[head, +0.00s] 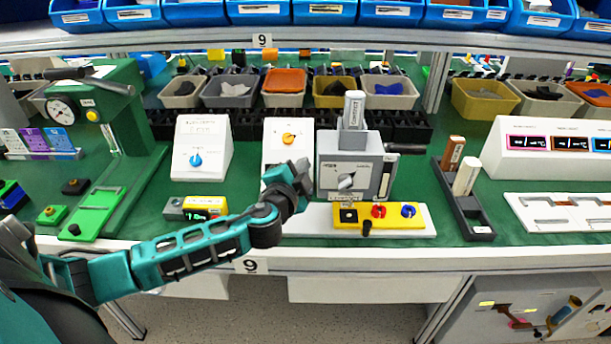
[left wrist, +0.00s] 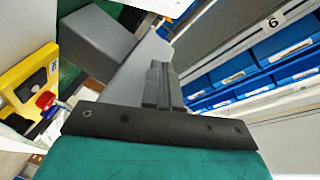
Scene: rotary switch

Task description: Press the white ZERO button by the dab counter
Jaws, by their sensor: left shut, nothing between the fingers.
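A small counter (head: 205,203) with a yellow top and green display stands near the front edge of the green bench in the head view. A small grey block adjoins its left end. I cannot make out a white ZERO button or its lettering there. My left gripper (head: 302,170) is shut and empty, in front of the white box with an orange dial and the grey machine, to the right of the counter. In the left wrist view the closed fingers (left wrist: 162,84) point at a grey housing (left wrist: 100,40). My right gripper is not in view.
The grey machine (head: 333,175) stands close right of the gripper. A yellow panel (head: 385,218) with red and blue knobs lies before it. A white box with a blue dial (head: 203,140) stands behind the counter. A green press (head: 120,100) is at left. Blue bins hang above.

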